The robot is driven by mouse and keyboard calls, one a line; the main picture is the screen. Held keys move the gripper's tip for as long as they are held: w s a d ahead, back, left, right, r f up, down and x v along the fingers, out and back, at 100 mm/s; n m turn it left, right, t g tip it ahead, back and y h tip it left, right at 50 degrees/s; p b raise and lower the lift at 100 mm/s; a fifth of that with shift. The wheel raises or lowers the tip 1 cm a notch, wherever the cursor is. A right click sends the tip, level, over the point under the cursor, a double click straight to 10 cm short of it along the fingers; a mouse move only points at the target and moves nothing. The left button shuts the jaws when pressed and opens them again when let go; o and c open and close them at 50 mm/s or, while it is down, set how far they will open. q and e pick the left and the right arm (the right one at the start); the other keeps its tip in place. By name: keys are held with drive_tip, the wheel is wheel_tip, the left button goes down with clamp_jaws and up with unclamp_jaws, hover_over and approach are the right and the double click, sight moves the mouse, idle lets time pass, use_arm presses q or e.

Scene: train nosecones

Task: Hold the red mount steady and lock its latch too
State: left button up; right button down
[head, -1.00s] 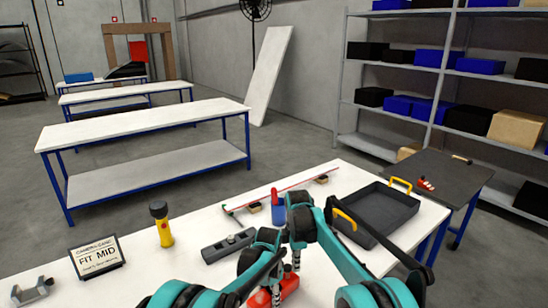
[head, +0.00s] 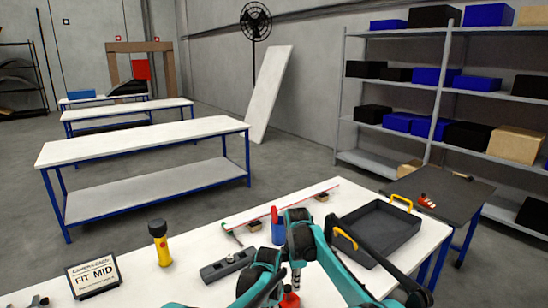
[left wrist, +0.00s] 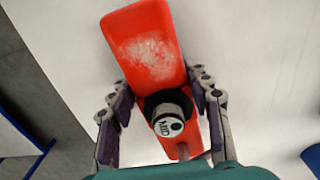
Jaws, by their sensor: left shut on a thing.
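The red mount (left wrist: 145,50) fills the middle of the left wrist view, with a black collar and a silver cylinder marked MID on it. My left gripper (left wrist: 165,125) has a finger on each side of the mount and is shut on it. In the head view only a small red part of the mount (head: 290,300) shows at the bottom edge. My right gripper (head: 296,278) points down just above that red part. Its fingers are too small and overlapped to tell open from shut. The latch cannot be made out.
On the white table are a yellow flashlight (head: 160,243), a FIT MID card (head: 93,276), a dark grey block (head: 227,265), a blue-and-red bottle (head: 278,229) and a dark tray (head: 378,230) with yellow handles. The table between card and flashlight is clear.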

drive_tip(key=shift+w+a, duration=0.1)
drive_tip(key=shift+w, duration=0.2)
drive_tip(key=shift+w+a, duration=0.1)
drive_tip(key=shift+w, duration=0.25)
drive_tip(key=shift+w+a, duration=0.1)
drive_tip(key=shift+w, duration=0.05)
drive_tip(key=shift+w+d, duration=0.2)
drive_tip(key=shift+d, duration=0.15)
wheel_tip(320, 180, up, 6)
idle(0.6)
